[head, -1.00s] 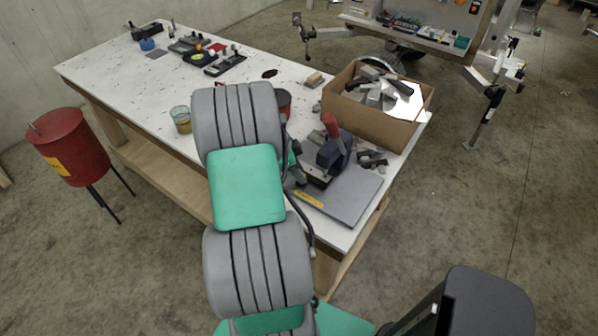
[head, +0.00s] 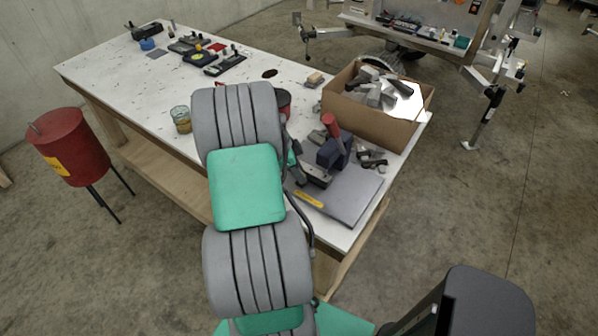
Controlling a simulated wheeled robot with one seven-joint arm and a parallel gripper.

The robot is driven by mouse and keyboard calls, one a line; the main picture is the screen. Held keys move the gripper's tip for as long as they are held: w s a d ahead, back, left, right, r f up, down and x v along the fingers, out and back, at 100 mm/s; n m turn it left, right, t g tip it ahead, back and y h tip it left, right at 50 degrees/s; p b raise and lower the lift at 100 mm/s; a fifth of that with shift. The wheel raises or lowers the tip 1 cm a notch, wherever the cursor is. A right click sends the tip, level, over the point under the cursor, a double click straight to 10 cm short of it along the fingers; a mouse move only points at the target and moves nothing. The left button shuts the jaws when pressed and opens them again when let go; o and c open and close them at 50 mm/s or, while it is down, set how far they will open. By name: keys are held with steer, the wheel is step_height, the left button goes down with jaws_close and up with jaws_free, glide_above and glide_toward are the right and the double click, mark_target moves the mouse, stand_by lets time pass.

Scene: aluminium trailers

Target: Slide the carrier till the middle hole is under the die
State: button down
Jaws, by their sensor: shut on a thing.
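The press (head: 335,150), a dark blue body with a red handle (head: 331,124), stands on a grey base plate (head: 350,194) at the near right end of the workbench. My arm crosses the middle of the view and covers much of the area left of the press. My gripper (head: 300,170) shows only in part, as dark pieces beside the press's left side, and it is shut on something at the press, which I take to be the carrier. The carrier's holes and the die are too small or hidden to make out, so their alignment cannot be told.
A cardboard box (head: 368,122) of metal offcuts stands behind the press. Small dark parts (head: 373,160) lie right of it. A glass jar (head: 181,119) and a partly hidden dark red container (head: 284,101) flank my arm. A red drum (head: 68,147) stands left of the bench.

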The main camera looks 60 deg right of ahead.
stand_by(0.3)
steer(key=s, duration=0.3)
steer(key=s+b, duration=0.1)
steer(key=s, duration=0.1)
steer(key=shift+a, duration=0.35)
steer(key=c, duration=1.2)
jaws_free()
steer(key=b+v, duration=0.1)
steer(key=v, duration=0.6)
steer(key=shift+w+r, duration=0.1)
steer(key=shift+r, duration=0.3)
